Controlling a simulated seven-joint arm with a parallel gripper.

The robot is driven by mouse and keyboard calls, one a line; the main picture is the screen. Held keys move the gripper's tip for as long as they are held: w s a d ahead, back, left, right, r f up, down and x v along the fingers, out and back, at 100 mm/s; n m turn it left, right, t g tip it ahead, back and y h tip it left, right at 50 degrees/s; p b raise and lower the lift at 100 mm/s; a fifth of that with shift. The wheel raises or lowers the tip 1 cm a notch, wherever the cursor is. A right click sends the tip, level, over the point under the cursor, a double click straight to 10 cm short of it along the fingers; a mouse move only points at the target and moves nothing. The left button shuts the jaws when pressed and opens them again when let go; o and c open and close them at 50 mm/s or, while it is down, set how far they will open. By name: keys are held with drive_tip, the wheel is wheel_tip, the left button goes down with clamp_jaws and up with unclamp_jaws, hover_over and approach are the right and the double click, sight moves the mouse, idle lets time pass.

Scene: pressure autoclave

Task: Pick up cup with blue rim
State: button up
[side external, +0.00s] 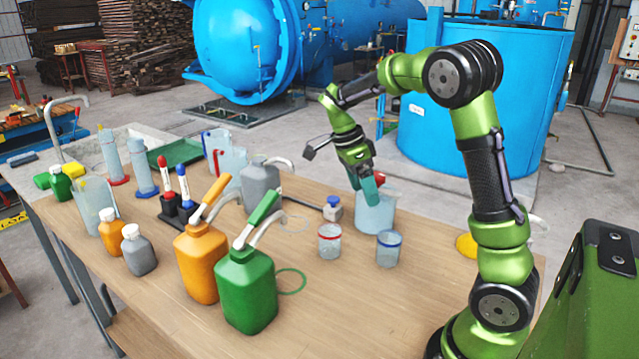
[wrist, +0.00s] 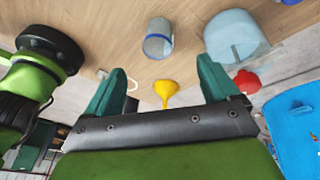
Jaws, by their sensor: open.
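The cup with the blue rim (side external: 389,251) stands upright on the wooden table in the side view, in front of a large clear beaker (side external: 374,214). A similar cup with a red rim (side external: 329,243) stands to its left. My gripper (side external: 370,188) is raised above the table, by the beaker in the picture, and apart from the blue-rimmed cup. In the wrist view, my gripper (wrist: 162,66) has its teal fingers spread with nothing between them. The blue-rimmed cup (wrist: 158,42) shows beyond the fingertips, and the beaker (wrist: 235,38) is to its right.
A yellow funnel (wrist: 166,90) lies near the table edge. A small blue-capped bottle (side external: 333,209) stands left of the beaker. Green (side external: 246,290) and orange (side external: 198,264) wash bottles stand left of the cups. The table front right of the green bottle is clear.

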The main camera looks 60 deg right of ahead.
drive_tip(key=d+r+m, duration=0.1)
drive_tip(key=m, duration=0.5)
approach(390, 238)
drive_tip(key=shift+g, duration=0.3)
drive_tip(key=s+f, duration=0.1)
drive_tip(key=f, duration=0.1)
drive_tip(key=s+f, duration=0.1)
drive_tip(key=f, duration=0.2)
drive_tip(key=s+a+f, duration=0.1)
drive_tip(key=f, duration=0.2)
drive_tip(key=shift+s, duration=0.35)
drive_tip(key=shift+r, duration=0.1)
drive_tip(key=c, duration=1)
